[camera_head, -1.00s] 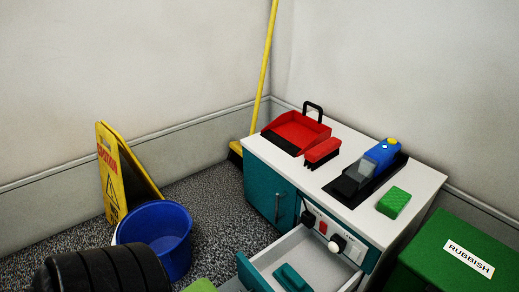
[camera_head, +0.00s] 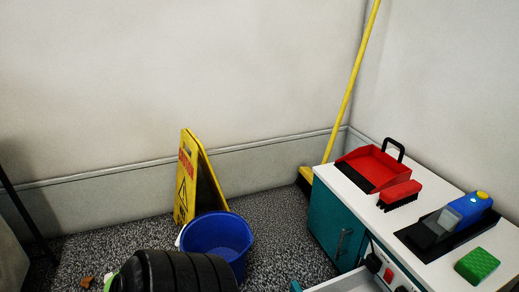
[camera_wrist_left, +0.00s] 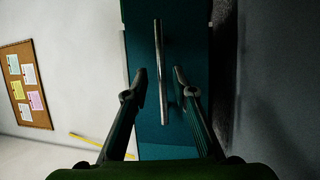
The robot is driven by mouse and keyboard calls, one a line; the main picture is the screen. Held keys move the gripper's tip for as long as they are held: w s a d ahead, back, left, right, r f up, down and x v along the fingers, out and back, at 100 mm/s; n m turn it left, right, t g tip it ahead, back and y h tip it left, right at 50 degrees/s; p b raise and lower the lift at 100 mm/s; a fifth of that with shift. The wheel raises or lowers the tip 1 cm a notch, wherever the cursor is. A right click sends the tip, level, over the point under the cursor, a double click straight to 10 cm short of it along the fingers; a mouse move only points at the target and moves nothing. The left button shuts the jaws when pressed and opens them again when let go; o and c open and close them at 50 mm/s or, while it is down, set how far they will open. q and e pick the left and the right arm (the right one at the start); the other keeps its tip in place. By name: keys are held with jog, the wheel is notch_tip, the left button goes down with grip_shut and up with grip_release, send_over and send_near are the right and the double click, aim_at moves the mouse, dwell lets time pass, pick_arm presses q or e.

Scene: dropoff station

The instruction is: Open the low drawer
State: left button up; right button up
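In the left wrist view my left gripper (camera_wrist_left: 158,87) is open. Its fingertips stand on either side of a metal bar handle (camera_wrist_left: 158,50) on a teal front panel (camera_wrist_left: 185,40). A gap shows on both sides of the bar. I cannot tell which drawer or door this panel belongs to. In the head view an open drawer (camera_head: 345,283) of the teal and white cabinet (camera_head: 330,228) is cut off by the bottom edge. The low drawer cannot be made out there. Neither gripper shows in the head view.
The cabinet top holds a red dustpan (camera_head: 372,165), red brush (camera_head: 401,193), blue bottle (camera_head: 470,207) and green sponge (camera_head: 477,265). A blue bucket (camera_head: 215,240) and yellow caution sign (camera_head: 187,190) stand left of it. A broom (camera_head: 352,80) leans in the corner. A noticeboard (camera_wrist_left: 26,85) hangs on the wall.

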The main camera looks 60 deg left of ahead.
pick_arm(q)
jog(key=v, duration=0.9)
jog(key=shift+r, duration=0.15)
jog(key=shift+a, duration=0.1)
